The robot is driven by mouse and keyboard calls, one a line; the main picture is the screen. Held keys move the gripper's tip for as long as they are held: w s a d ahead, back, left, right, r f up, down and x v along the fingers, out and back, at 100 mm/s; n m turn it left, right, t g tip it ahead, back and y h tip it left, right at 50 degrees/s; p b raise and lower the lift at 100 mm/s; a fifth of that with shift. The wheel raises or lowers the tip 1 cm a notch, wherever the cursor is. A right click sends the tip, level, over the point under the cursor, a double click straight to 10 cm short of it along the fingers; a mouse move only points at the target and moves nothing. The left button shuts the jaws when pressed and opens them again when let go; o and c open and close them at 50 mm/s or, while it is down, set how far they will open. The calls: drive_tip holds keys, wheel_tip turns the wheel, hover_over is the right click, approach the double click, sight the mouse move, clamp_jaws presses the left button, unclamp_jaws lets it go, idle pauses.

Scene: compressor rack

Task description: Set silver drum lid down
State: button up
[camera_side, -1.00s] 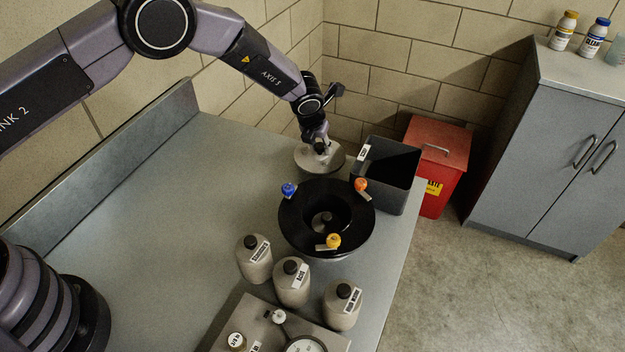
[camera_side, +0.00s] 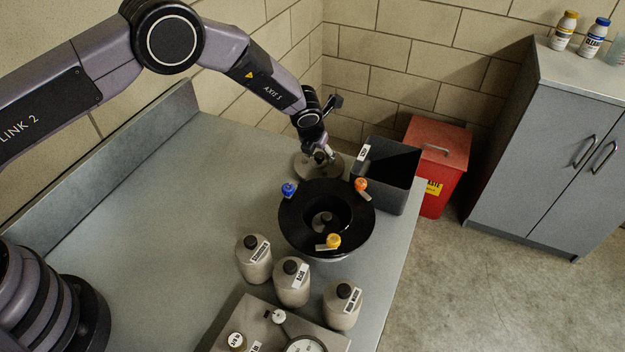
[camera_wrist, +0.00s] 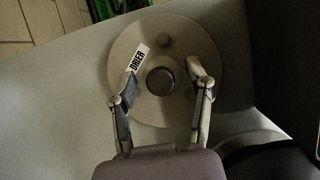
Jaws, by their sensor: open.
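The silver drum lid (camera_side: 308,170) is a round disc at the back of the grey bench, behind the black ring-shaped drum top. It appears to rest on the bench. In the wrist view the lid (camera_wrist: 205,62) shows a round knob (camera_wrist: 160,81) at its centre and a label reading "DRIER". My gripper (camera_side: 318,157) is just above the lid. In the wrist view the fingers of my gripper (camera_wrist: 161,82) stand open on either side of the knob, with gaps visible.
The black drum top (camera_side: 292,235) carries blue, orange and yellow knobs. A dark grey bin (camera_side: 398,195) stands right of the lid. Several bottles (camera_side: 292,284) stand in front. A red container (camera_side: 443,150) is beyond the bench. The bench's left and middle are clear.

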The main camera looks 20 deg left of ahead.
drive_tip(key=w+v, duration=0.1)
drive_tip(key=v, duration=1.2)
drive_tip(key=s+a+r+n, duration=0.5)
drive_tip(key=a+r+n, duration=0.3)
drive_tip(key=r, duration=0.3)
drive_tip(key=s+a+r+n, duration=0.4)
drive_tip(key=a+r+n, duration=0.3)
drive_tip(key=r, duration=0.4)
drive_tip(key=s+a+r+n, duration=0.3)
drive_tip(key=s+a+n, duration=0.15)
drive_tip(key=s, duration=0.25)
drive_tip(key=s+a+r+n, duration=0.3)
drive_tip(key=s+r+n, duration=0.1)
drive_tip(key=s+n, duration=0.25)
drive_tip(key=s+a+f+n+t, duration=0.1)
drive_tip(key=s+a+n, duration=0.1)
drive_tip(key=s+n, duration=0.8)
drive_tip(key=s, duration=0.5)
drive_tip(key=shift+a+f, duration=0.25)
drive_tip(key=shift+f, duration=0.15)
